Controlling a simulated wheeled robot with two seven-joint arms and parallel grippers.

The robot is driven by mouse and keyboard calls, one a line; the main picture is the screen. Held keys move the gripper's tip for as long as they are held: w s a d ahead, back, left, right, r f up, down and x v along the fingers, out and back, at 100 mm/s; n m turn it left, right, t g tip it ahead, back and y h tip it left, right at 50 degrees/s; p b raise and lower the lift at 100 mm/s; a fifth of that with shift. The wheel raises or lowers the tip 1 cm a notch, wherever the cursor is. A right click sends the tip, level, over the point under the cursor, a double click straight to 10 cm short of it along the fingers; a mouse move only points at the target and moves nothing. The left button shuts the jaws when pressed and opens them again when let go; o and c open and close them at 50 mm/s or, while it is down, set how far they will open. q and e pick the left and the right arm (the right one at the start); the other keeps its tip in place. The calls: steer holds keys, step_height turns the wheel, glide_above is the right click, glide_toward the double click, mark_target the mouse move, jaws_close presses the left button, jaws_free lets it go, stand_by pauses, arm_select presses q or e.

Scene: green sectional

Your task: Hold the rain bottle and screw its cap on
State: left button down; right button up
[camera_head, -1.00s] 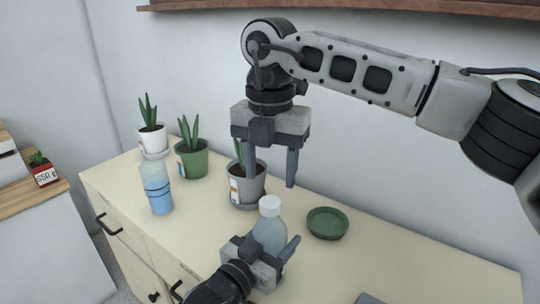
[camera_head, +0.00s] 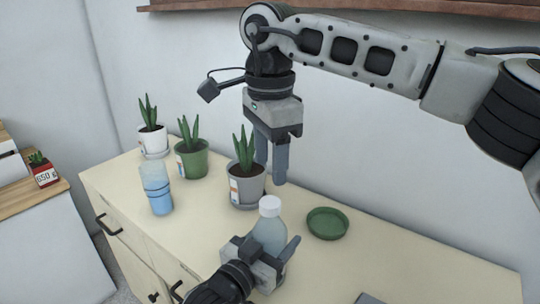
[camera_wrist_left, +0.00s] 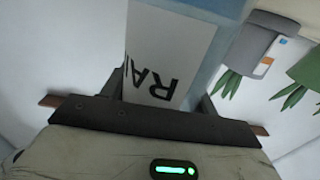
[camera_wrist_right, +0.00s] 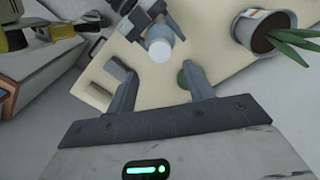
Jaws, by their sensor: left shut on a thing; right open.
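The rain bottle (camera_head: 268,236) is pale blue and translucent, and stands upright at the front of the cabinet top. Its white cap (camera_head: 269,205) sits on its mouth; I cannot tell how tightly. My left gripper (camera_head: 266,252) is shut around the bottle's body. In the left wrist view the bottle's white label (camera_wrist_left: 165,58) shows the letters "RA" between the fingers. My right gripper (camera_head: 271,174) points down, open and empty, above the cap and apart from it. In the right wrist view the cap (camera_wrist_right: 160,50) shows beyond and between the open fingers.
A green saucer (camera_head: 327,223) lies right of the bottle. A grey potted plant (camera_head: 247,187) stands just behind it.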

mark_target(270, 202)
steer(key=shift+n, duration=0.8)
steer(key=shift+f, duration=4)
